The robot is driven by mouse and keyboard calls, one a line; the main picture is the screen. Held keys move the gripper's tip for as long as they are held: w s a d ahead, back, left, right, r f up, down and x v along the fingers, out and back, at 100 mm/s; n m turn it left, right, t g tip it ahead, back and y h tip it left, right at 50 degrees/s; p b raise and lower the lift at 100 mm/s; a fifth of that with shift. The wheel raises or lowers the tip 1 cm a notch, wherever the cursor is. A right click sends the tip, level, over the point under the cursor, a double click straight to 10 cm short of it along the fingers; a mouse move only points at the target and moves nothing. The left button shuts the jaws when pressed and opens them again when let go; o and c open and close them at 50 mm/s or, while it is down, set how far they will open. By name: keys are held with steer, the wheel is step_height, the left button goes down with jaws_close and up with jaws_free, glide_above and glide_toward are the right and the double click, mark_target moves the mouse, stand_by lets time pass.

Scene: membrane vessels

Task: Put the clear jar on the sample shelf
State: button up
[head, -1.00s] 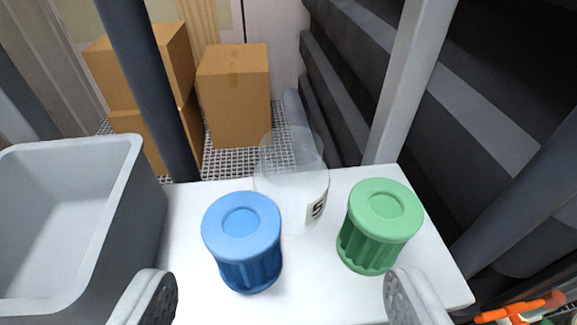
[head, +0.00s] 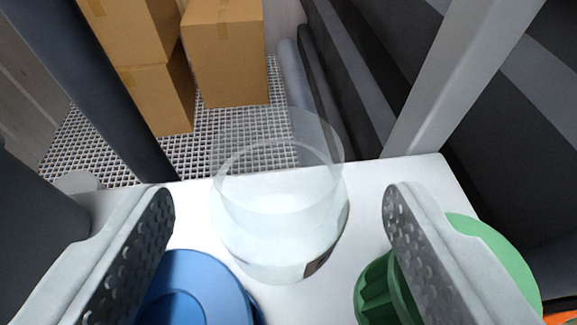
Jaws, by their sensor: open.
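The clear jar (head: 280,225) stands upright on a white surface (head: 375,180), close to its back edge. It is see-through, with a dark label patch low on its front right. My gripper (head: 281,200) is open, with one finger to the left of the jar and one to the right. Gaps show between the jar and both fingers in the picture, and I see no contact. I cannot tell which surface is the sample shelf.
A blue lidded container (head: 195,295) stands in front left of the jar, partly behind the left finger. A green one (head: 495,255) is at the right, partly behind the right finger. A dark post (head: 95,90) and a grey post (head: 455,80) flank the back edge. Cardboard boxes (head: 225,55) stand beyond.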

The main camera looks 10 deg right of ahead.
steer(key=shift+x, duration=1.05)
steer(key=shift+c, duration=0.2)
steer(key=c, duration=0.8)
